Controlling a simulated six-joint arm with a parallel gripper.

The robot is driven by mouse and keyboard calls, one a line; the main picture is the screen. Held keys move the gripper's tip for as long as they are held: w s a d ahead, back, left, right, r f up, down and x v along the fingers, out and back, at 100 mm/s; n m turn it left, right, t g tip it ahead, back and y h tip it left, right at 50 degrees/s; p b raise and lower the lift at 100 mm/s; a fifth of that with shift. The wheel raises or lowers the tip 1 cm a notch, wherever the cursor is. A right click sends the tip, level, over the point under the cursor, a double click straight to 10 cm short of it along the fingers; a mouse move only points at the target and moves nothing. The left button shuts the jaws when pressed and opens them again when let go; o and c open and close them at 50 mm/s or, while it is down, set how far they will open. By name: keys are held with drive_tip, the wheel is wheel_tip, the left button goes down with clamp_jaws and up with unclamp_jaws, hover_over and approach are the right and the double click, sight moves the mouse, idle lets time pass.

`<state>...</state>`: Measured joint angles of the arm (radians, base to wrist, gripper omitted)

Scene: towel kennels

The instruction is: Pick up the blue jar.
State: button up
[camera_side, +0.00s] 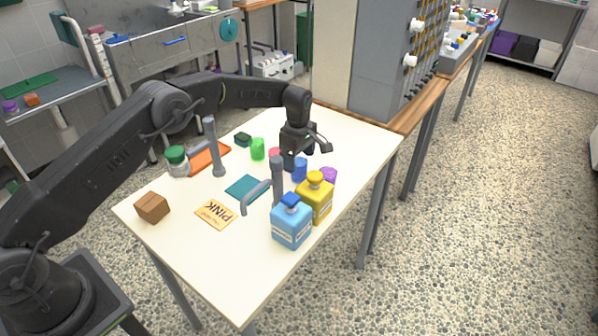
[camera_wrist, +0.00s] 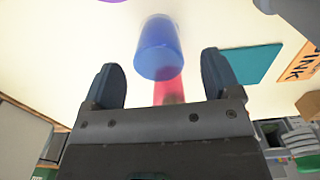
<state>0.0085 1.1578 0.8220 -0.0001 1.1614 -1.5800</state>
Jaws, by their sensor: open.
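The blue jar (camera_side: 300,170) is a small blue cylinder standing on the white table, just right of and below my gripper (camera_side: 293,162) in the side view. In the wrist view the blue jar (camera_wrist: 158,48) lies just beyond the fingertips, roughly centred across the opening. My gripper (camera_wrist: 162,82) is open, with nothing held between its fingers. A red jar (camera_side: 274,154) stands close by, partly hidden by my gripper; in the wrist view this red jar (camera_wrist: 168,88) shows between the fingers.
A purple jar (camera_side: 328,176), a yellow bottle (camera_side: 316,203) and a light blue bottle (camera_side: 291,227) stand near the blue jar. A grey post (camera_side: 277,180) with a curved arm is in front. A green jar (camera_side: 257,149) and teal cloth (camera_side: 247,188) are left.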

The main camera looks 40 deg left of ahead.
sight(299, 171)
wheel_tip(299, 171, down, 5)
drive_tip(key=shift+f, duration=0.15)
drive_tip(key=c, duration=1)
